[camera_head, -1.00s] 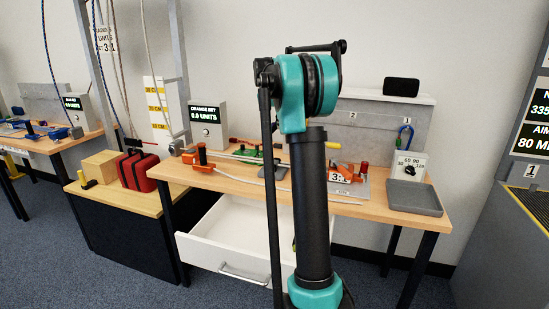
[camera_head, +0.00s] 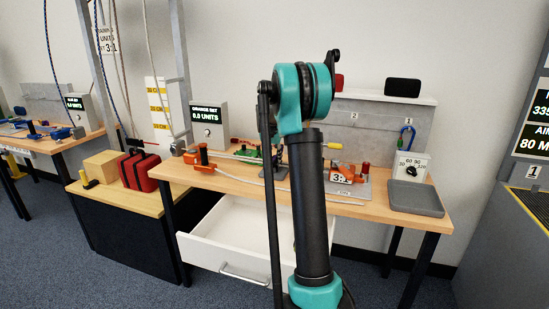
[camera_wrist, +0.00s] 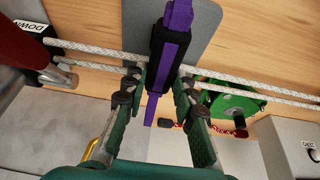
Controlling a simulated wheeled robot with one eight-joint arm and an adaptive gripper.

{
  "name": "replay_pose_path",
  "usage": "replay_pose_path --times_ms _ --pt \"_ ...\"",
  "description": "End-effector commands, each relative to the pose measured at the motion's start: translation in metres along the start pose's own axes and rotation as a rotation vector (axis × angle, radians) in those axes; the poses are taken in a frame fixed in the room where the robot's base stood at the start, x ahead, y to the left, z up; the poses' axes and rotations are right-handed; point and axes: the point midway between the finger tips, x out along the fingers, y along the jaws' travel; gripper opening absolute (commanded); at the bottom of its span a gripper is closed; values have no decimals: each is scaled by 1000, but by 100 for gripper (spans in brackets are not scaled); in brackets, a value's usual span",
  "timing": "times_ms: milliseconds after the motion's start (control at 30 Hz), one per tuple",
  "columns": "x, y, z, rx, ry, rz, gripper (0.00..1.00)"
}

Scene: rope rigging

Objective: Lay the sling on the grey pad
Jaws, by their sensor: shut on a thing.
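A purple strap with a black sleeve (camera_wrist: 172,52), which I take to be the sling, stands between the fingertips of my gripper (camera_wrist: 155,90) in the wrist view. My gripper is shut on it. A flat grey rounded piece (camera_wrist: 203,22) lies behind the strap in the wrist view; I cannot tell whether they touch. In the head view a flat grey pad (camera_head: 415,198) lies at the right end of the bench. I cannot tell whether these grey pieces are the same. My arm hides the strap in the head view.
Two pale ropes (camera_wrist: 252,88) cross close by my fingers. A green fitting (camera_wrist: 232,106) is beside them. The bench (camera_head: 350,207) carries orange fittings (camera_head: 345,173) and a dial box (camera_head: 410,167). An open white drawer (camera_head: 228,240) juts out below.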

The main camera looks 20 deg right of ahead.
Motion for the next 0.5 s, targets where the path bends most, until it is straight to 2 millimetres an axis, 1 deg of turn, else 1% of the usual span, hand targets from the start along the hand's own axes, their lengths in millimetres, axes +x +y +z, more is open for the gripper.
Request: replay_pose_path --times_ms 300,333,500 --pt "3 0 1 0 0 0 0" --pt "3 0 1 0 0 0 28" --pt "3 0 1 0 0 0 47"
